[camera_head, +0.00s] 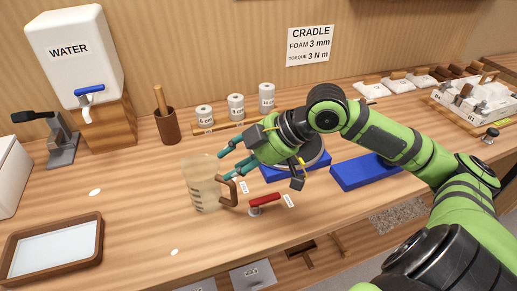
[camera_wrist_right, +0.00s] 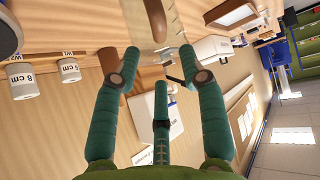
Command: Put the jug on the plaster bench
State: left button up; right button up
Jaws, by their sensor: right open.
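The jug (camera_head: 203,184) is a translucent beige measuring jug with a brown handle, upright on the wooden counter (camera_head: 150,235) in the head view. Its handle is on its right side. My right gripper (camera_head: 226,165) is open and empty, with its teal fingers just right of the jug, near the rim and above the handle. In the right wrist view, the jug (camera_wrist_right: 172,22) and its handle show at the top, ahead of the spread fingers (camera_wrist_right: 160,62). I cannot tell which surface is the plaster bench. My left gripper is not in view.
A red-handled clamp (camera_head: 266,201) lies right of the jug. Behind are a pestle and mortar (camera_head: 168,127), white rolls (camera_head: 236,107) and a water tank (camera_head: 75,50). A framed tray (camera_head: 52,252) stands front left; a blue block (camera_head: 362,173) is right. Counter left of the jug is fairly clear.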

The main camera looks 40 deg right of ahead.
jog(key=b+v, duration=0.2)
jog(key=v, duration=0.6)
